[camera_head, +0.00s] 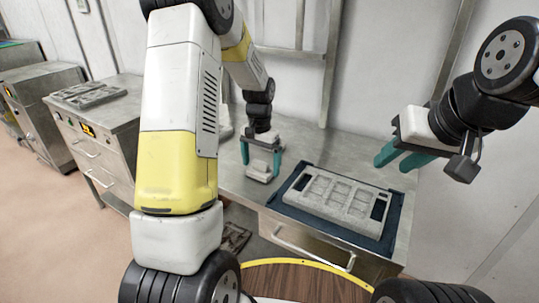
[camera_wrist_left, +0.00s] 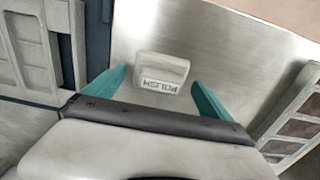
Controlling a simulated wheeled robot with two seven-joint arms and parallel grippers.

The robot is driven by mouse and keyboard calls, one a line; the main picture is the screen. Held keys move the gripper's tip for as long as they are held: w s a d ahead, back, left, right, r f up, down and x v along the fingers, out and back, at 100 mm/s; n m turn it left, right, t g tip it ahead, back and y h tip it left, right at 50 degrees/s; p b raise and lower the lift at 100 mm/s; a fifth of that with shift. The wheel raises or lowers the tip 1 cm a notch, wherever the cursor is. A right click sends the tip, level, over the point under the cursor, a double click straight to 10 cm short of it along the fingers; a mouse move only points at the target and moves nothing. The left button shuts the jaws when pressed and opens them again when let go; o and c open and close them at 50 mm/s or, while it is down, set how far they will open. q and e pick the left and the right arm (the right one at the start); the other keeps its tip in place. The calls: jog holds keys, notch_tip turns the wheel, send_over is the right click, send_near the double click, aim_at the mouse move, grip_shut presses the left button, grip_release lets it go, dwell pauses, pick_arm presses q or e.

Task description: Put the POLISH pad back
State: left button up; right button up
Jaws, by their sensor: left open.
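The POLISH pad (camera_wrist_left: 162,72) is a small pale grey block with its name printed on one side, upside down in the left wrist view. It sits on the steel worktop and also shows in the head view (camera_head: 259,173). My left gripper (camera_head: 261,165) is above it with its teal fingers open, one on each side of the pad. In the left wrist view the fingers (camera_wrist_left: 160,80) show gaps on both sides of the pad. My right gripper (camera_head: 395,160) is open and empty, raised at the right above the worktop.
A grey moulded plate (camera_head: 338,197) with several recesses lies on a dark blue mat (camera_head: 393,226), right of the pad. Another recessed plate (camera_head: 88,95) lies on a cabinet at the left. A drawer handle (camera_head: 310,250) projects below the front edge.

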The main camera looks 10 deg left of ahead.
aim_at(261, 162)
pick_arm(q)
notch_tip(261, 162, up, 12)
jog(key=f, duration=0.1)
jog(key=s+r+n+t+h, duration=0.1)
jog(key=s+r+t, duration=0.2)
jog(key=s+r, duration=0.65)
jog(key=s+d+r+n+t, duration=0.1)
jog(key=s, duration=0.6)
jog(key=s+d+n+t+h, duration=0.1)
jog(key=s+t, duration=0.1)
jog(key=s, duration=0.6)
jog(key=shift+r, duration=0.4)
